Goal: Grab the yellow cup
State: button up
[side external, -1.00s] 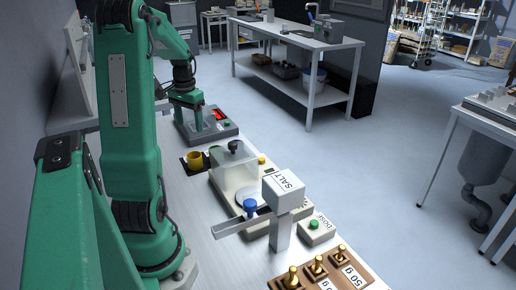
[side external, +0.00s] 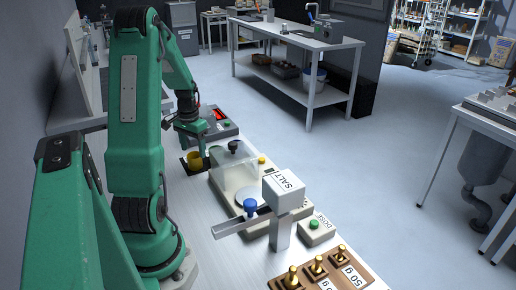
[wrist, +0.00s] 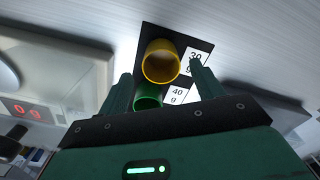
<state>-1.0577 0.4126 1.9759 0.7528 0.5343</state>
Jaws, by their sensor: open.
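The yellow cup (side external: 194,160) stands on a black mat (side external: 184,166) between the red-display device and the scale. In the wrist view the yellow cup (wrist: 161,62) shows its open mouth, beside a "30 g" label. A green cup (wrist: 149,94) is next to it on the same mat, by a "40 g" label. My gripper (side external: 192,147) is low over the cups. In the wrist view my open gripper (wrist: 161,76) has one finger on each side of the cups, with visible gaps to the yellow cup. Contact cannot be judged in the side view.
A scale with a clear cover (side external: 236,160) stands right of the cups. The salt hopper (side external: 284,190) with a blue knob (side external: 250,205), a DOSE button box (side external: 315,231) and brass weights (side external: 317,267) are nearer.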

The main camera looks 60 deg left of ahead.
aim_at(195, 161)
jog(key=shift+a+f, duration=0.1)
jog(key=shift+f, duration=2.5)
jog(key=c, duration=1)
